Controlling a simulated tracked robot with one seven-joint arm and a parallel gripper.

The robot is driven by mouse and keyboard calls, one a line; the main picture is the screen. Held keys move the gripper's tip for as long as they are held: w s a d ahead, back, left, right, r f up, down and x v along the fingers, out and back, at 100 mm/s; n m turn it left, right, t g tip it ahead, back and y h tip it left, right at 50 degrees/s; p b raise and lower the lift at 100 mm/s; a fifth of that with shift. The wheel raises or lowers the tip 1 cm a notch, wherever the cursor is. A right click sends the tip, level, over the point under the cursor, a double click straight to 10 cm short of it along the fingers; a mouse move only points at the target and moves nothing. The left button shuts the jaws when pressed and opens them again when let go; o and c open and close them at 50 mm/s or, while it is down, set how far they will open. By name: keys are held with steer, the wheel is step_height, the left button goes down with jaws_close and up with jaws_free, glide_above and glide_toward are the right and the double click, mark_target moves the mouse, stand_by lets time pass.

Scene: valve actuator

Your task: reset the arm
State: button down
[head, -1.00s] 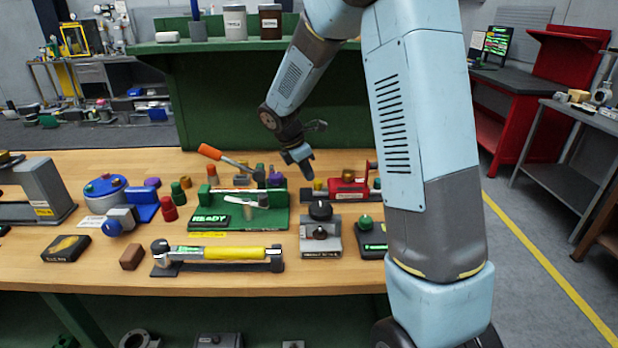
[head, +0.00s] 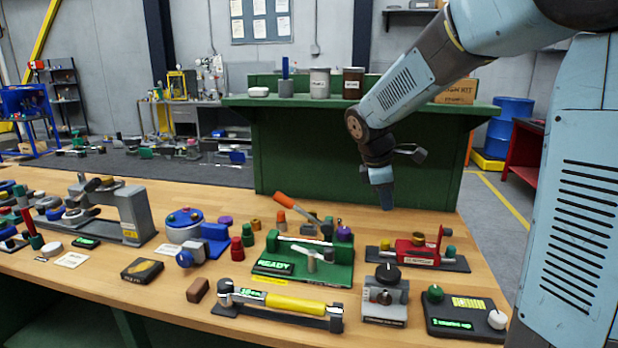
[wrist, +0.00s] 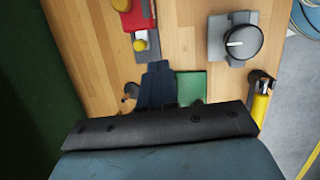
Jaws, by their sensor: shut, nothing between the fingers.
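My gripper (head: 387,203) hangs pointing down over the back of the wooden bench, behind the red device and right of the green fixture. In the wrist view its dark fingers (wrist: 158,72) are together with nothing between them. In the wrist view, part of a green surface (wrist: 192,86) shows beside the fingers. My gripper looks apart from all of these.
A red device (head: 418,251), a grey block with a black knob (head: 386,297) and a yellow cylinder on a stand (head: 296,304) sit on the bench (head: 85,303). A green shelf (head: 300,103) with jars stands behind. Small coloured caps stand near the fixture.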

steer(key=s+d+r+m+t+y, duration=0.1)
steer(key=s+r+m+t, duration=0.1)
steer(key=s+m, duration=0.5)
steer(key=s+d+r+m+t+y, duration=0.1)
steer(key=s+m, duration=0.7)
steer(key=s, duration=0.9)
step_height(320, 180, up, 3)
steer(key=shift+s+d+f+m+t+y, duration=0.15)
steer(key=shift+s+d+m+t+y, duration=0.2)
steer(key=shift+d+y, duration=0.4)
steer(key=shift+s, duration=0.1)
